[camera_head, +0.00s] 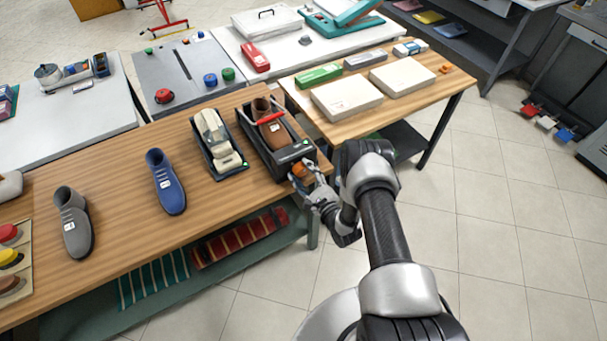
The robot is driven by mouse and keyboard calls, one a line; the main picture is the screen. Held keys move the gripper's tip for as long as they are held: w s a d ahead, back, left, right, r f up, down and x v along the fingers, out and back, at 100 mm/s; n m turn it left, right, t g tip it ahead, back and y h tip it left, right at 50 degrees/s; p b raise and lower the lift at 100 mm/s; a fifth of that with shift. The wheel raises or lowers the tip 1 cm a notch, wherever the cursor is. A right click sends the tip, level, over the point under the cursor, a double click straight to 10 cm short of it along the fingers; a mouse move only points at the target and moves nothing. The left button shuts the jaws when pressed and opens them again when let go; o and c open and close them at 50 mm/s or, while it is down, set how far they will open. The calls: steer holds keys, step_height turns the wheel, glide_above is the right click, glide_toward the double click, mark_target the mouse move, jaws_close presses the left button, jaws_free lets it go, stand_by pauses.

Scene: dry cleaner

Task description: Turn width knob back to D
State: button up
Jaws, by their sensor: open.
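A black shoe-holding device (284,158) stands at the right front corner of the long wooden table. It holds a brown shoe (272,131) and has a red bar (267,119) across it. An orange knob (298,170) shows at its near end, partly covered by my gripper. My gripper (305,180) is open, with its fingers close to the orange knob. I cannot tell whether they touch it or stand around it. Any letters or pointer on the knob are too small to read.
A second black device (220,163) with a beige shoe stands to the left. Blue (166,184) and grey (73,224) shoes stand farther left on the table. White boxes (345,97) lie on the table behind.

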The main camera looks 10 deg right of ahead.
steer(key=c, duration=0.8)
steer(key=shift+o, duration=0.2)
